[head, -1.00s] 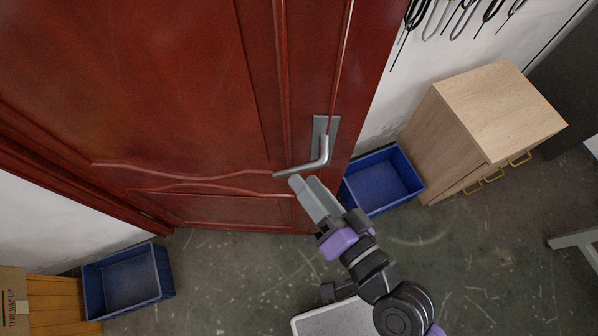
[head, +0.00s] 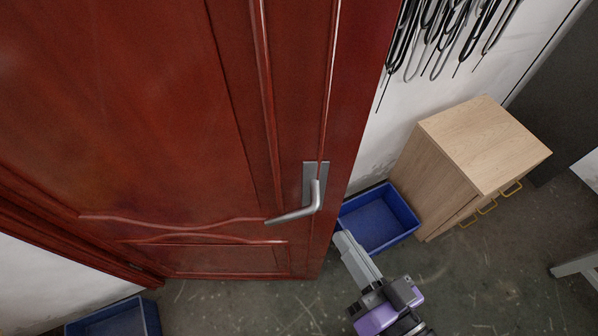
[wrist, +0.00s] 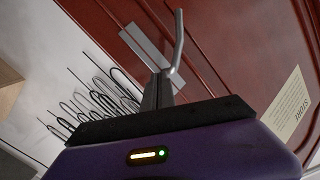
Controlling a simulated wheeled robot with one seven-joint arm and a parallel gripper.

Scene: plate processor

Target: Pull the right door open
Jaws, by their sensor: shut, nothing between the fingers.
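The right door is a dark red panelled door (head: 130,110) filling the left and middle of the head view. Its right edge stands out in front of the white wall and partly covers a blue bin. The silver lever handle (head: 293,214) sits on a plate near that edge, its lever pointing left. My gripper (head: 343,238) is to the lower right of the handle and apart from it in the head view, with its fingers together and empty. In the wrist view, the fingers (wrist: 157,90) show just below the handle (wrist: 178,45); whether they touch it cannot be told there.
A blue bin (head: 405,232) and a wooden drawer cabinet (head: 490,140) stand right of the door. Another blue bin (head: 125,318) is at the lower left. Tools hang on the wall (head: 366,150). The grey floor (head: 240,308) before the door is clear.

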